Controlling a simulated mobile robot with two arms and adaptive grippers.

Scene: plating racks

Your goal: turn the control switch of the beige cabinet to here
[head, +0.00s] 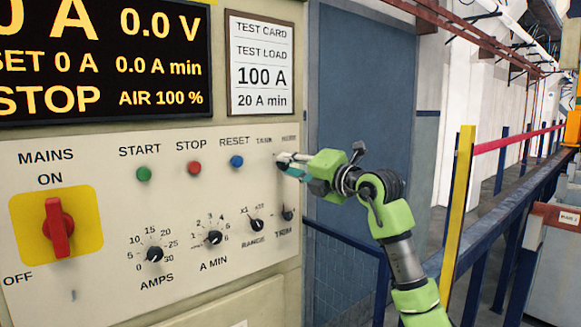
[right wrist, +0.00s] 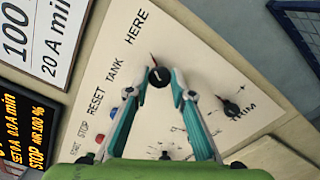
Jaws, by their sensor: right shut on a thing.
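The beige cabinet (head: 100,215) fills the left of the head view. Its control switch (right wrist: 158,76) is a small round black knob beside the printed words TANK and HERE. A thin reddish mark at the knob points up in the right wrist view, roughly towards HERE. My right gripper (right wrist: 159,82) is shut on the knob, one fingertip on each side. In the head view the right gripper (head: 283,160) is at the panel's upper right and hides the knob. My left gripper is not in view.
A TRIM knob (head: 287,214) and a RANGE knob (head: 257,224) sit below the gripper. A blue RESET button (head: 237,161) is to its left. A red MAINS handle (head: 58,228) is far left. A yellow post (head: 458,215) and railing stand at right.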

